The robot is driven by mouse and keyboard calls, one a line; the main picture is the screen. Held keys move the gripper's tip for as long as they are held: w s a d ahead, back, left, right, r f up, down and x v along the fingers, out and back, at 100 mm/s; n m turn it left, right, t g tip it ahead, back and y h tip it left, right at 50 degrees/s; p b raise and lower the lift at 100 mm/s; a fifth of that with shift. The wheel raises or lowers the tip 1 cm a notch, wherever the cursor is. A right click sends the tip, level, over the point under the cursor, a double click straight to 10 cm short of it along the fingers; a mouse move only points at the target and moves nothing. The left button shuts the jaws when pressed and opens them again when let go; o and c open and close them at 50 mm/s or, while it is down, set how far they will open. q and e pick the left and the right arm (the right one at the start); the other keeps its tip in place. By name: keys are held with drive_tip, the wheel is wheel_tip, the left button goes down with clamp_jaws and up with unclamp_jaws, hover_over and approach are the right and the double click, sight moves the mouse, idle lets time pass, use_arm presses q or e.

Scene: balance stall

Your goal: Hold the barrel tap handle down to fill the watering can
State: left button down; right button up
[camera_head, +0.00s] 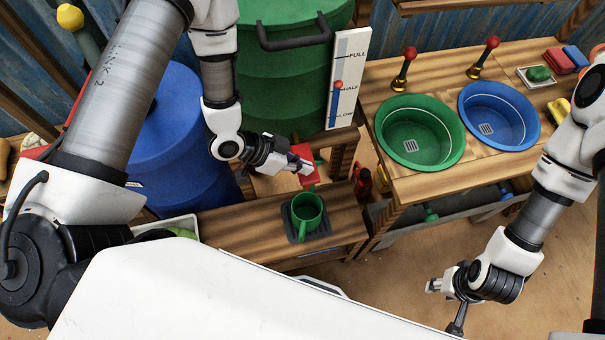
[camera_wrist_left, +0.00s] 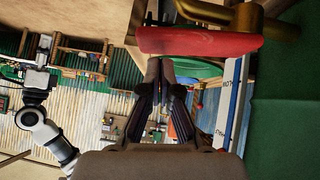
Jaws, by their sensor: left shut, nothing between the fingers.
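The green watering can (camera_head: 308,208) stands upright on a dark drip mat (camera_head: 322,235) on the wooden bench, below the tap. The red tap handle (camera_head: 303,166) is in front of the green barrel (camera_head: 285,85). My left gripper (camera_head: 298,163) is shut and empty, right at the handle in the head view. In the left wrist view the shut fingers (camera_wrist_left: 163,75) lie close beside the red handle (camera_wrist_left: 200,41), with the brass tap (camera_wrist_left: 243,20) behind it. I cannot tell whether they touch. My right gripper (camera_head: 440,287) hangs over the floor at lower right; its fingers are unclear.
A gauge board (camera_head: 344,80) marked FULL, HALF and LOW stands by the barrel, its red marker near HALF. A blue barrel (camera_head: 178,140) is at left. A counter at right holds a green basin (camera_head: 420,135) and a blue basin (camera_head: 500,118). The floor in front is clear.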

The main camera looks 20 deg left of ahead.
sight(303, 179)
use_arm(q)
drive_tip(key=shift+a+f, duration=0.1)
drive_tip(key=shift+f, duration=0.5)
drive_tip(key=shift+r, duration=0.1)
use_arm(e)
drive_tip(key=shift+w+f, duration=0.1)
drive_tip(key=shift+f, duration=0.35)
use_arm(q)
drive_tip(key=shift+d, duration=0.2)
drive_tip(key=f+b, duration=0.3)
drive_tip(key=shift+s+f, duration=0.15)
drive_tip(key=shift+s, duration=0.2)
drive_tip(key=shift+s+d+f, duration=0.1)
drive_tip(key=shift+s+d, duration=0.05)
drive_tip(key=shift+d, duration=0.05)
drive_tip(key=shift+s, duration=0.1)
use_arm(e)
drive_tip(key=f, duration=0.2)
drive_tip(key=s+f, duration=0.1)
drive_tip(key=shift+d, duration=0.25)
